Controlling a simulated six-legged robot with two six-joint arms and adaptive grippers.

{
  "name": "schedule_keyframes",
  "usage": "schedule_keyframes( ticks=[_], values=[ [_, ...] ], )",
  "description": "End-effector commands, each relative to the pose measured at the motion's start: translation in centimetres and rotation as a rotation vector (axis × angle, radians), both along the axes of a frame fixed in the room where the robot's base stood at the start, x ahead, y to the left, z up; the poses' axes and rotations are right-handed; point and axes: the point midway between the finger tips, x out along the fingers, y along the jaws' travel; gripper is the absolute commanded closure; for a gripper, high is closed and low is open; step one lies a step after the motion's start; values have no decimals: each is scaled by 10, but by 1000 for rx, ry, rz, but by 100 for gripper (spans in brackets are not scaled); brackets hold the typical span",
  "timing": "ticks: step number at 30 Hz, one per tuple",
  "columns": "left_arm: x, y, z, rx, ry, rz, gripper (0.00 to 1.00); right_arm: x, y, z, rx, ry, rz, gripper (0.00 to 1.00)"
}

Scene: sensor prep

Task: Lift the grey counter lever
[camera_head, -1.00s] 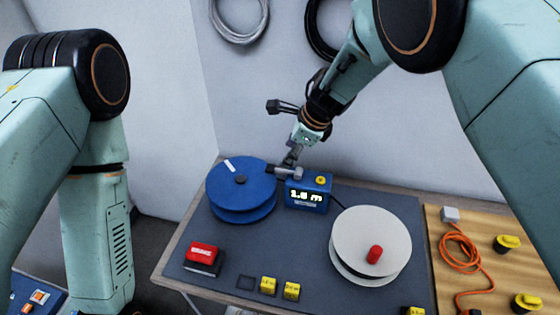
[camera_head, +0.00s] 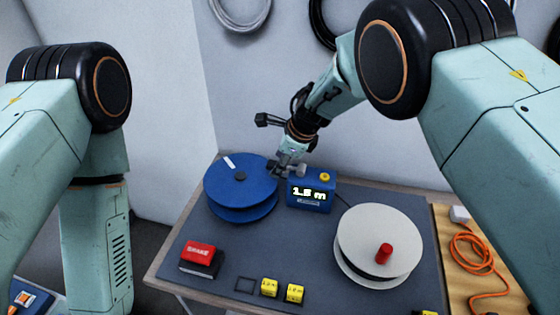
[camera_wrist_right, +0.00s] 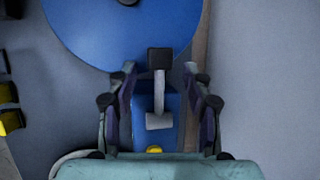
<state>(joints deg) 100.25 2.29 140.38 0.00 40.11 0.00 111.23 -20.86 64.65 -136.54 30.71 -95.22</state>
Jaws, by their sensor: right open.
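The blue counter (camera_head: 311,198) stands at the back of the grey mat, with a lit display reading 1.5 m and a yellow button on top. Its grey lever (camera_head: 298,169) sticks out at the counter's upper left, partly hidden by my right gripper (camera_head: 281,168). In the right wrist view the lever (camera_wrist_right: 160,95) is a pale grey bar with a dark block at one end and a grey cylinder at the other. My right gripper (camera_wrist_right: 160,76) is open, with one finger on each side of the lever and visible gaps between. My left gripper is out of view.
A blue reel (camera_head: 240,188) sits close left of the counter; a white reel (camera_head: 370,238) with a red knob is at right. A red-topped block (camera_head: 198,255) and yellow blocks (camera_head: 270,288) lie in front. An orange cable (camera_head: 470,265) lies far right.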

Motion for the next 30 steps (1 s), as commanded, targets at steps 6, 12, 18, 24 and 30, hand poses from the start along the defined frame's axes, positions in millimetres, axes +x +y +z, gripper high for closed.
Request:
schedule_keyframes(
  ticks=[6,12,18,24,30],
  values=[
    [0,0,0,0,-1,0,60,0,0,1,0,0,-1,62],
    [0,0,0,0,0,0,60,0,0,1,0,0,0,79],
    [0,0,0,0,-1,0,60,-1,0,0,0,1,0,96],
    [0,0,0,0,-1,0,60,-1,1,0,1,2,1,100],
    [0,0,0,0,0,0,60,-1,1,0,1,2,1,100]
  ],
)
